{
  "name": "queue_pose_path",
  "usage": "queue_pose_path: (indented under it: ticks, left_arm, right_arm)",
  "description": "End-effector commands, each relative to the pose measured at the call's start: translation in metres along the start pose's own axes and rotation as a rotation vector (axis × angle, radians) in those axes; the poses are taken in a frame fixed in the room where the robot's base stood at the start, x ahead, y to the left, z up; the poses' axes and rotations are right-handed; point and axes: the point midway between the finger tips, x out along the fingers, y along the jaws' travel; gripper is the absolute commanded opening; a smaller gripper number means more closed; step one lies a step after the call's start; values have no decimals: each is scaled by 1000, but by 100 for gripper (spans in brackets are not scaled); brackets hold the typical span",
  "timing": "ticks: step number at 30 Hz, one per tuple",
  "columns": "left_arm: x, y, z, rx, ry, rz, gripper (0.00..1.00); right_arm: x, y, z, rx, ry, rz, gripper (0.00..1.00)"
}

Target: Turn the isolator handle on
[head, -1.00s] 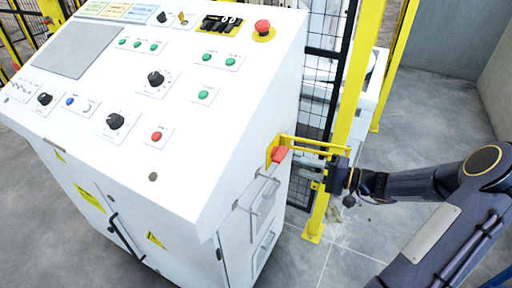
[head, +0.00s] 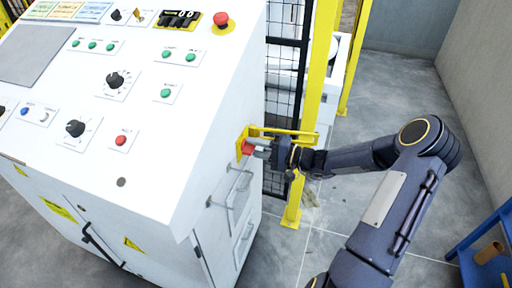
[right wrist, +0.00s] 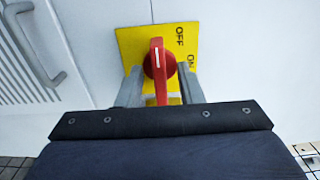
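The isolator handle (right wrist: 158,62) is a red knob with a white line, on a yellow plate (right wrist: 132,45) marked OFF and ON. In the right wrist view it stands upright, with both words to its right. In the head view the handle (head: 247,149) is on the side of the white control cabinet. My right gripper (right wrist: 160,88) is open, with one grey finger on each side of the handle and small gaps showing. In the head view the right gripper (head: 262,148) reaches the handle from the right. My left gripper is not in view.
A yellow bracket (head: 290,132) projects from the cabinet beside the handle. A yellow fence post (head: 312,100) stands behind my right gripper. Cabinet handles (head: 240,185) lie below. A blue rack (head: 480,245) is at the lower right; open grey floor lies between.

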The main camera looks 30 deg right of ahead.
Motion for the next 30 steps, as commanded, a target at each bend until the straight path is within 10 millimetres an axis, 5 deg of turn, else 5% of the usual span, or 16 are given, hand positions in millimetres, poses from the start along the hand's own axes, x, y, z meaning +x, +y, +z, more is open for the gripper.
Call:
queue_pose_path:
  ticks: [9, 20, 30]
  left_arm:
    - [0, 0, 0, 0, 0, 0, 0]
    - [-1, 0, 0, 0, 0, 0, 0]
    - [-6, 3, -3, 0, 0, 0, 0]
  right_arm:
    - [0, 0, 0, 0, 0, 1, 0]
    - [0, 0, 0, 33, 0, 1, 0]
    - [-1, 0, 0, 246, 0, 2, 0]
